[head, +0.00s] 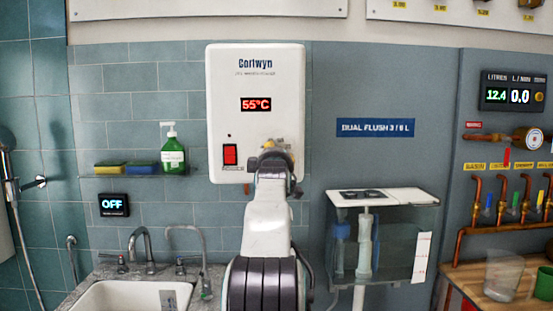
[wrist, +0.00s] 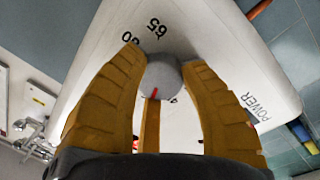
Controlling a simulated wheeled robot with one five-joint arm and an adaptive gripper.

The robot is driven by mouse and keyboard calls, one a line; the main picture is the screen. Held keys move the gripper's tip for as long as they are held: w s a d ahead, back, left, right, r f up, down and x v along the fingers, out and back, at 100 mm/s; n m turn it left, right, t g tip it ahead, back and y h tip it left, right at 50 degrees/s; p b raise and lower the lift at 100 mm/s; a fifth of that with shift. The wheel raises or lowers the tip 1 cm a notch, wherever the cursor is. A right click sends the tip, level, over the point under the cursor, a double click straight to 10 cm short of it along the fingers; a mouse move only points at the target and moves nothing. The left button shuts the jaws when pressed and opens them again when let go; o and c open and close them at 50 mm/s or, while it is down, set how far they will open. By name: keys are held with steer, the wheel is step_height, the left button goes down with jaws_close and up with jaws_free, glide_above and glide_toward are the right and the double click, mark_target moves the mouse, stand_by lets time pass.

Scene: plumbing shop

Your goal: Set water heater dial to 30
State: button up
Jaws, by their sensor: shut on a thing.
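The white water heater (head: 255,75) hangs on the wall in the middle of the head view. Its red display (head: 255,104) reads 55°C. A red power switch (head: 230,154) is at its lower left. In the wrist view the round grey dial (wrist: 160,77) has a red pointer mark, and the number 65 is printed on the white face (wrist: 200,35) beside it. My gripper (wrist: 158,85) has its tan fingers closed around the dial. In the head view my gripper (head: 275,150) and wrist cover the dial.
A shelf to the left holds a green soap bottle (head: 172,152) and sponges (head: 125,167). A sink (head: 135,295) is below. A clear cistern (head: 383,240) stands to the right, with copper pipes (head: 503,225) and a wooden bench (head: 470,275) farther right.

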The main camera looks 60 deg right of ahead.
steer(key=shift+w+r, duration=0.1)
steer(key=shift+r, duration=0.1)
steer(key=o, duration=1.2)
steer(key=shift+f, duration=0.2)
steer(key=v, duration=1.2)
